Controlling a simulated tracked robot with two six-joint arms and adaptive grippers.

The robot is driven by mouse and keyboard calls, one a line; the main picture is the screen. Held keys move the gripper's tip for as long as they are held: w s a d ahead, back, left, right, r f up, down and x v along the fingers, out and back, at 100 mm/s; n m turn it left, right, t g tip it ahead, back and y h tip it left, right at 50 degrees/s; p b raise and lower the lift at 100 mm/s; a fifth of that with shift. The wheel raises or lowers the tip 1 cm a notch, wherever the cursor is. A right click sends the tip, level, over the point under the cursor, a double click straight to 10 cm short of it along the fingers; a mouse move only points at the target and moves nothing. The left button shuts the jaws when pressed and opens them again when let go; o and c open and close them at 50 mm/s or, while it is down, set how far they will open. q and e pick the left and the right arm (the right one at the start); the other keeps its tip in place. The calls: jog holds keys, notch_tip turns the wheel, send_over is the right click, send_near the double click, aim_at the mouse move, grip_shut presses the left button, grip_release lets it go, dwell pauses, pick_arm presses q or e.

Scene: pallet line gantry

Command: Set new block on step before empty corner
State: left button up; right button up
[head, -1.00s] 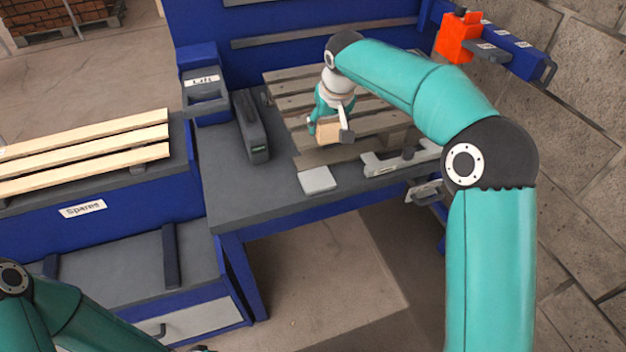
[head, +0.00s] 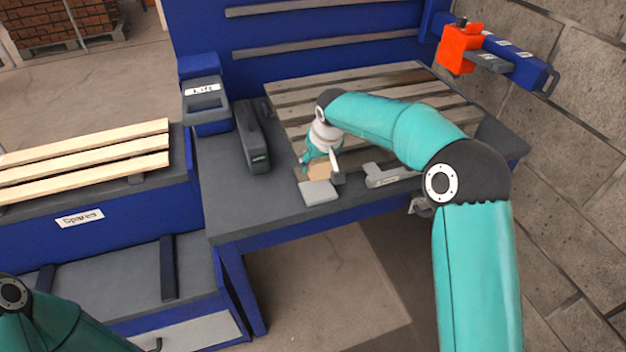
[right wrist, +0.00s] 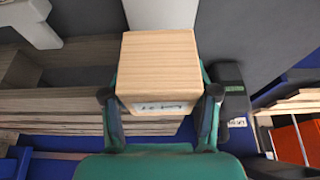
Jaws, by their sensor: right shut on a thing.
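A pale wooden block (head: 319,171) is held between the fingers of my right gripper (head: 322,168), at the near left corner of the worn pallet (head: 365,82). In the right wrist view the block (right wrist: 158,62) fills the space between both fingers, with handwriting on its lower face. A light grey step (head: 319,193) lies on the bench just in front of that corner; it also shows past the block in the right wrist view (right wrist: 160,14). Whether the block touches the step, I cannot tell. The gripper hides most of the corner. My left gripper is out of view.
A grey clamp-like tool (head: 390,177) lies right of the step. A dark grey box-shaped device (head: 251,137) stands left of the pallet, beside the lift control (head: 205,98). The spares stand (head: 110,232) with pale boards is at left. Bare bench top lies left of the step.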

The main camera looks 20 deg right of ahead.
aim_at(323, 163)
jog(key=shift+f, duration=2.8)
jog(key=o, duration=1.2)
jog(key=v, duration=1.2)
jog(key=shift+b, duration=0.3)
